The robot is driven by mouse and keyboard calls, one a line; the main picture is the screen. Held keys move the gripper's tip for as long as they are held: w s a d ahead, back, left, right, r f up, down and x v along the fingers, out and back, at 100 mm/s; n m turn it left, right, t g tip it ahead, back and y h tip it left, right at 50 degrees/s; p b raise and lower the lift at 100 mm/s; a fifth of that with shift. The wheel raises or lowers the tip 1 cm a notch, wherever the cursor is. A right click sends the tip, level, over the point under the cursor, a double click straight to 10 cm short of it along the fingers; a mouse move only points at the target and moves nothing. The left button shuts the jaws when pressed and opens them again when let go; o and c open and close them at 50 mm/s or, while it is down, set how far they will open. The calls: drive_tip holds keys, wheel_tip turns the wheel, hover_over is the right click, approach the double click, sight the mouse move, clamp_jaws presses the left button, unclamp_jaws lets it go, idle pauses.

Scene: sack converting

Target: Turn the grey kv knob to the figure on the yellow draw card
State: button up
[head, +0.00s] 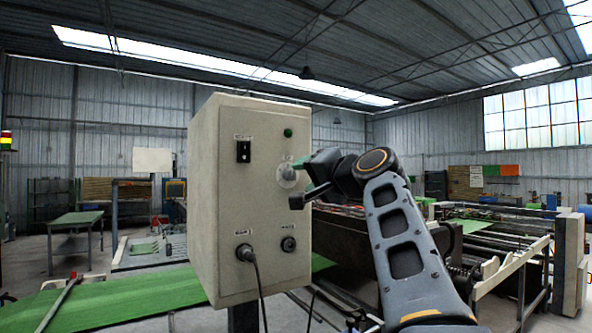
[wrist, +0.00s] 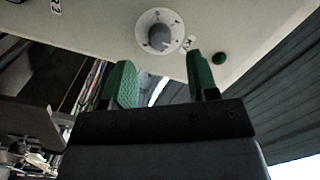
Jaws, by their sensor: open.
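The grey knob (wrist: 159,36) sits on a round white dial (wrist: 176,22) with dark marks on the panel, and a light pointer line shows on it. The marks are too small to read. In the head view the dial (head: 286,178) is on the right part of the beige box's front, partly covered by my gripper. My gripper (wrist: 160,59) is open, its two green-padded fingers apart and empty, short of the knob and roughly in line with it. In the head view my gripper (head: 301,163) is just right of the dial. I cannot make out a yellow draw card in either view.
The beige control box (head: 217,190) carries a black switch (head: 243,152), a green lamp (head: 288,132) and two lower sockets, one with a hanging cable (head: 258,285). A green-topped table (head: 76,218) stands far left. Machinery with rails (head: 515,265) fills the right.

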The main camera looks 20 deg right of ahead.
sight(292, 175)
drive_tip(key=shift+w+a+p, duration=0.25)
drive_tip(key=shift+w+p, duration=0.1)
drive_tip(key=shift+w, duration=0.85)
drive_tip(key=shift+w+a+p, duration=0.25)
drive_tip(key=shift+w+p, duration=0.1)
drive_tip(key=shift+w, duration=0.85)
drive_tip(key=shift+c, duration=0.5)
drive_tip(key=c, duration=0.8)
drive_tip(key=shift+d, duration=0.15)
